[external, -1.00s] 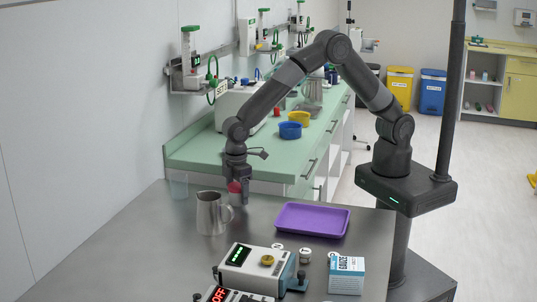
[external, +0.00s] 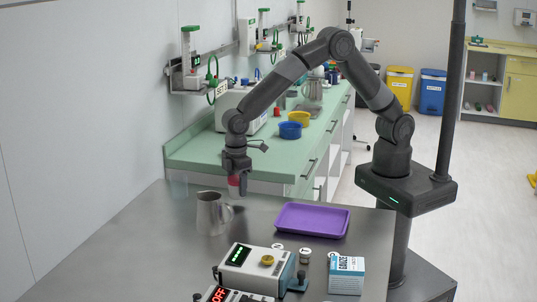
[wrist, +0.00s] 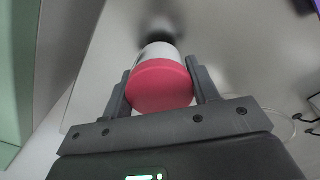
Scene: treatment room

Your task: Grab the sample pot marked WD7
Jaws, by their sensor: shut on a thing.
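A sample pot with a red lid and white body (wrist: 160,86) sits between the fingers of my gripper (wrist: 161,92) in the wrist view. My gripper is shut on it, one finger on each side of the lid. In the external view the pot (external: 234,186) hangs from my gripper (external: 237,176), over the far part of the metal table, behind the metal jug. Its marking cannot be read in either view.
A metal jug (external: 211,213) stands just in front of the pot. A purple tray (external: 312,219) lies to the right on the metal table. A device with a yellow knob (external: 250,268) and a gauze box (external: 346,274) stand nearer. A green counter (external: 220,155) is behind.

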